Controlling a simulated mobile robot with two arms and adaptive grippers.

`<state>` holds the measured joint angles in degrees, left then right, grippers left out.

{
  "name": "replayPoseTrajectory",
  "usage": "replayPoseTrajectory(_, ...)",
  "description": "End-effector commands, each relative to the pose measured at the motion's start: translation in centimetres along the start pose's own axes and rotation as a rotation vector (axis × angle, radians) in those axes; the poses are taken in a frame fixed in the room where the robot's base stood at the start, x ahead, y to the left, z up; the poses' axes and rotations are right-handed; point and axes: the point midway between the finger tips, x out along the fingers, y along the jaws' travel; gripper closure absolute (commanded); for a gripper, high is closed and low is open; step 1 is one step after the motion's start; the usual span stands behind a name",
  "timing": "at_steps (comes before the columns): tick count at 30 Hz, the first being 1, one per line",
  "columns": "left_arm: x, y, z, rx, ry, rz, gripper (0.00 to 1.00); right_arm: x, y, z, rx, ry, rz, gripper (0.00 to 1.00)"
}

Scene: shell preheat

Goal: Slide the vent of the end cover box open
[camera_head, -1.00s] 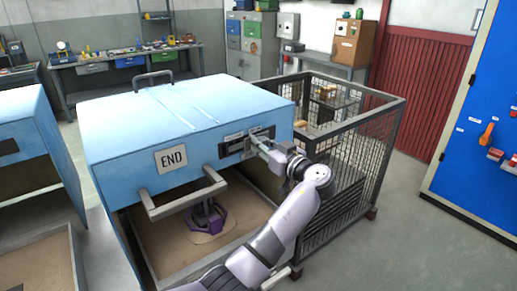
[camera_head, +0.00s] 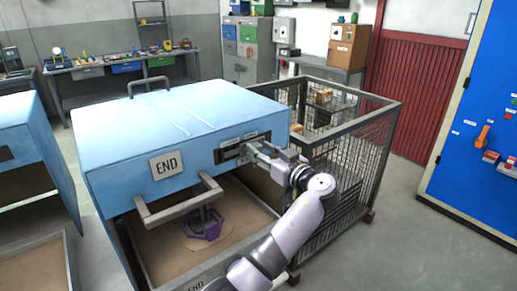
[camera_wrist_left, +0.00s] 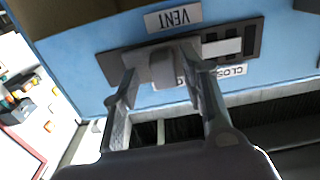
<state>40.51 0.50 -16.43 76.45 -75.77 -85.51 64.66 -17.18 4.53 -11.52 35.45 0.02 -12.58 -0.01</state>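The end cover box (camera_head: 120,150) is light blue, with an END label and a grey front handle. Its vent (camera_head: 230,151) is a dark slotted plate at the right of the front face. In the left wrist view the vent (camera_wrist_left: 256,36) appears upside down, with VENT and partly hidden CLOSED labels. A grey vent knob (camera_wrist_left: 163,70) stands out from it; slots show to its right. My left gripper (camera_head: 254,152) is at the vent. In the left wrist view its fingers (camera_wrist_left: 160,75) are apart on either side of the knob; contact is unclear. My right gripper is out of view.
A wire mesh cage (camera_head: 345,150) stands right beside the box, close to my left arm. A similar blue box (camera_head: 25,125) is at the left. A purple object (camera_head: 207,226) sits on the tray under the cover. A blue tool panel (camera_head: 480,120) is far right.

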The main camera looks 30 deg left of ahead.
Motion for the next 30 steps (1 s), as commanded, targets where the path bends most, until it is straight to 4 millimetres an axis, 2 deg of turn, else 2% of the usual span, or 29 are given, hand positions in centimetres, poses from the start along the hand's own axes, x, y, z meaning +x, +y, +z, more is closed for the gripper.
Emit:
replayPoseTrajectory(6,-5.0,0.1,0.0,-0.003,-0.003,0.005,0.60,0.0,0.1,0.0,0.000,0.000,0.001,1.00)
replayPoseTrajectory(13,-8.8,0.1,0.0,-0.001,-0.001,0.004,0.60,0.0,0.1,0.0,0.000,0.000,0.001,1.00)
replayPoseTrajectory(18,-9.9,0.0,-0.1,-0.002,0.000,0.002,0.60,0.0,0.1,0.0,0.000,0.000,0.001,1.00)
replayPoseTrajectory(30,-10.1,0.0,-0.1,-0.002,0.001,0.002,0.60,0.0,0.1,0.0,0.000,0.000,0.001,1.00)
